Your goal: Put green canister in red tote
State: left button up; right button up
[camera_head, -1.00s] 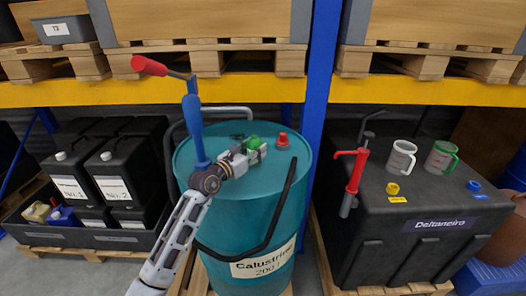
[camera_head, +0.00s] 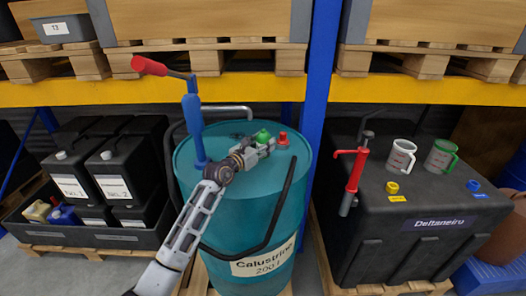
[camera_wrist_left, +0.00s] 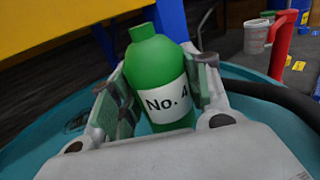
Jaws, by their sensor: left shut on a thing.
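The green canister (camera_head: 263,136) is a small bottle with a white label at the top of the teal drum in the head view. No red tote shows in either view. My right gripper is not in view.
A black tank (camera_head: 420,235) with a red pump (camera_head: 356,170) and two jugs stands right. Black canisters (camera_head: 115,165) stand left. A blue post (camera_head: 320,90) rises behind.

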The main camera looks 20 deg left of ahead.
pick_arm(q)
jog(key=shift+f, duration=1.5)
jog(key=shift+f, duration=0.15)
jog(key=o, duration=1.2)
jog(key=shift+b+v, duration=0.45)
jog(key=shift+v, duration=4.95)
jog(key=shift+s+a, duration=0.25)
jog(key=shift+s, duration=0.35)
jog(key=shift+o, duration=0.6)
